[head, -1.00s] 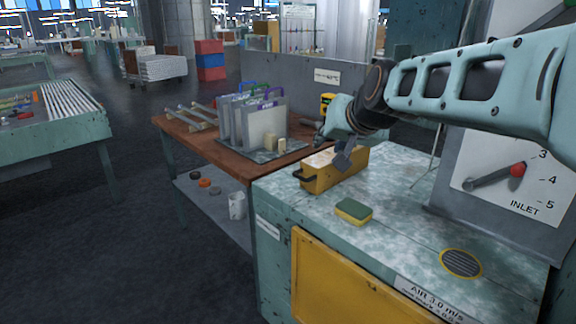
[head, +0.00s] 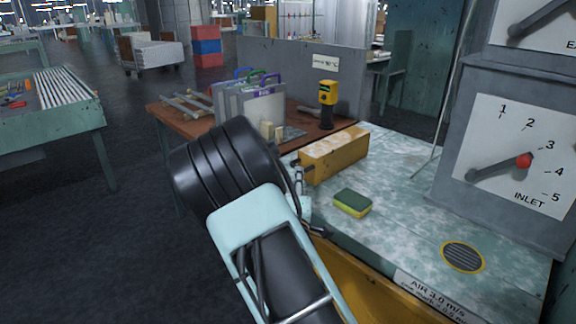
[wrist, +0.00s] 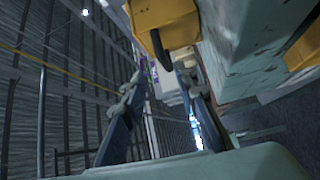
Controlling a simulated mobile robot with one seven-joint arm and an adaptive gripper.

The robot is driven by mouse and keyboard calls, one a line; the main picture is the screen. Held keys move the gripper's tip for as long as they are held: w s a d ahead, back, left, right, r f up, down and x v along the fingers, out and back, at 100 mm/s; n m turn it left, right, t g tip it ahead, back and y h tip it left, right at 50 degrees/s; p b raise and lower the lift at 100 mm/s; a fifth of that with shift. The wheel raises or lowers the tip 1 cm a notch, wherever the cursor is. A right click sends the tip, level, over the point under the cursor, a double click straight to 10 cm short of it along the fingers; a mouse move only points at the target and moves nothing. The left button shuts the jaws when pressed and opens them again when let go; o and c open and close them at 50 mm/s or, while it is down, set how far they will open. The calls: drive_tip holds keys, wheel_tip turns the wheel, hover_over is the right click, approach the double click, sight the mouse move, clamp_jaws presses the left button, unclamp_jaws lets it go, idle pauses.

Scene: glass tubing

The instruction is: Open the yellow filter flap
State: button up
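A yellow box-shaped housing (head: 336,152) sits on the teal bench, its dusty top pale. In the wrist view the yellow housing (wrist: 165,18) is at the top, with a black handle (wrist: 162,50) on its end. A larger yellow panel (head: 350,285) covers the bench front, partly hidden by my arm; part of it seems to show at the right of the wrist view (wrist: 305,45). I cannot tell which yellow part is the filter flap. My gripper (wrist: 163,82) is open, fingers apart and empty, tips just short of the handle. In the head view my wrist mostly hides it.
A green and yellow sponge (head: 352,202) and a round grille (head: 462,257) are on the bench top. The inlet dial box (head: 515,150) stands at right. A brown table (head: 170,110) with upright plates (head: 255,108) and a yellow-black device (head: 327,100) stands behind. Floor at left is clear.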

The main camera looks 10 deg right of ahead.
drive_tip(key=w+n, duration=0.1)
drive_tip(key=w, duration=0.1)
drive_tip(key=w+n, duration=0.1)
drive_tip(key=w, duration=0.2)
drive_tip(key=w+d+n, duration=0.1)
drive_tip(key=w, duration=0.2)
drive_tip(key=shift+f+t, duration=0.15)
drive_tip(key=shift+t, duration=0.25)
clamp_jaws()
idle(0.4)
